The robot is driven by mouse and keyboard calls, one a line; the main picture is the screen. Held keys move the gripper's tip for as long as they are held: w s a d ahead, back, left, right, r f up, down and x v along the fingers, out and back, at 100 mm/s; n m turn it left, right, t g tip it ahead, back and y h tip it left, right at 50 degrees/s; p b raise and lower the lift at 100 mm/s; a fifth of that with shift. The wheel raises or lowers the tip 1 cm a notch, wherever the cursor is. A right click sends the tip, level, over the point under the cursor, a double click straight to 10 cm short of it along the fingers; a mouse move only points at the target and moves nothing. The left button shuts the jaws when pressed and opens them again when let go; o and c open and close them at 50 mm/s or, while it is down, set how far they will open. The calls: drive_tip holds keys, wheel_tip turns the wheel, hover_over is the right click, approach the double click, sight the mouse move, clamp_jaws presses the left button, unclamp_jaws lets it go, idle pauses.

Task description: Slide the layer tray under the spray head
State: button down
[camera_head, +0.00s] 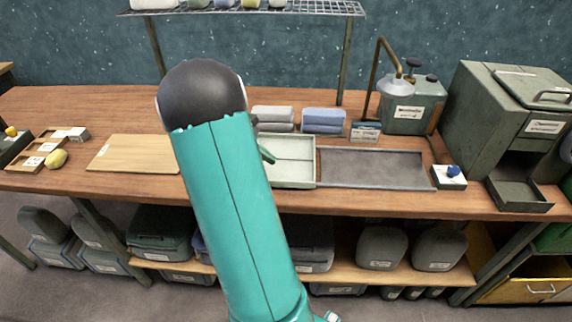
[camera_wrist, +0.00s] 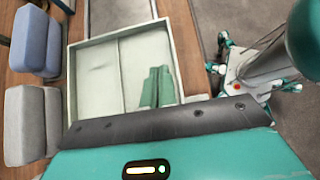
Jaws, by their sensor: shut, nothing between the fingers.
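The layer tray (camera_head: 293,173) is a shallow, pale green tray with a divider, on the bench right of my arm. In the wrist view the tray (camera_wrist: 122,38) fills the middle. The spray head (camera_head: 396,86) is a grey bell on a bent brass pipe, back right, above the bench. A flat dark grey tray (camera_head: 372,168) lies in front of it, right beside the layer tray. My gripper (camera_wrist: 158,72) is shut and empty, its teal fingers over the tray's near-left part. Contact cannot be told. In the head view my arm hides most of the gripper (camera_head: 267,154).
Grey towels (camera_head: 273,117) and blue towels (camera_head: 323,119) lie behind the trays. A green canister (camera_head: 420,112) stands back right. A small white block with a blue knob (camera_head: 449,176) and a green machine (camera_head: 500,110) are at right. A wooden board (camera_head: 130,153) lies left.

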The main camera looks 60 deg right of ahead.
sight(313, 180)
drive_tip(key=x, duration=0.9)
drive_tip(key=shift+s+f, duration=0.2)
drive_tip(key=shift+s, duration=0.05)
drive_tip(key=shift+s+d+r, duration=0.1)
drive_tip(key=shift+s+d, duration=0.15)
drive_tip(key=shift+s, duration=0.3)
drive_tip(key=shift+s+d+r, duration=0.1)
drive_tip(key=shift+s+d, duration=0.2)
drive_tip(key=shift+s, duration=0.3)
drive_tip(key=shift+s+d, duration=0.25)
drive_tip(key=shift+s, duration=0.25)
drive_tip(key=shift+s, duration=0.1)
